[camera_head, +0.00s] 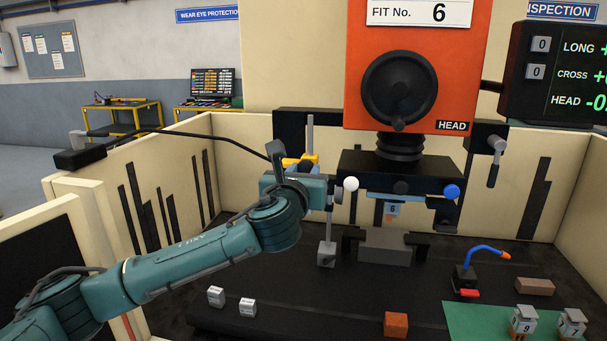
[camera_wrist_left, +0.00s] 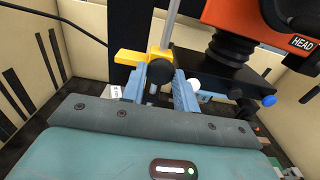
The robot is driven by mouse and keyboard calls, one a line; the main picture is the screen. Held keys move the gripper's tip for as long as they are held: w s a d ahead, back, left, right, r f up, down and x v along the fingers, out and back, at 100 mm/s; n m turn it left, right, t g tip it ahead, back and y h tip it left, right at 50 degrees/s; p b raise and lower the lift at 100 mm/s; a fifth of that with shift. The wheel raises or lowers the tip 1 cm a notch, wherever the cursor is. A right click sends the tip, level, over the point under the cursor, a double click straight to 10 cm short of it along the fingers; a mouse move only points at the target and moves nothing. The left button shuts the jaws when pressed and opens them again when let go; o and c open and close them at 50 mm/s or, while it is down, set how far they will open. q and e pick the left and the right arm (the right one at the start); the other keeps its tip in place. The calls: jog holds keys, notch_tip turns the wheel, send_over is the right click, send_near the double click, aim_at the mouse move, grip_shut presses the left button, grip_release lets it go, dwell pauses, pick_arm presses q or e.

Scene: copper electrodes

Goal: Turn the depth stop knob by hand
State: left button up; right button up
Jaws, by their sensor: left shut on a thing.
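The depth stop is a yellow block (camera_head: 293,161) on an upright grey rod (camera_head: 310,135), left of the orange head. Its black knob (camera_wrist_left: 160,72) shows in the left wrist view, in front of the yellow block (camera_wrist_left: 130,57). My left gripper (camera_wrist_left: 161,82) has its blue fingers either side of the knob and is shut on it. In the head view my left gripper (camera_head: 308,172) reaches the block from the left, and its wrist partly hides the block. My right gripper is in neither view.
The orange head (camera_head: 365,60) with its black handwheel hangs to the right. A white ball knob (camera_head: 351,184) sits close beside my gripper. Below are a grey vise block (camera_head: 385,246), a copper block (camera_head: 396,324) and small labelled blocks (camera_head: 216,296). Cream walls enclose the machine.

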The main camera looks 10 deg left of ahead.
pick_arm(q)
jog(key=o, duration=0.8)
jog(key=shift+c, duration=0.2)
jog(key=shift+s+p, duration=0.35)
jog(key=shift+s, duration=0.7)
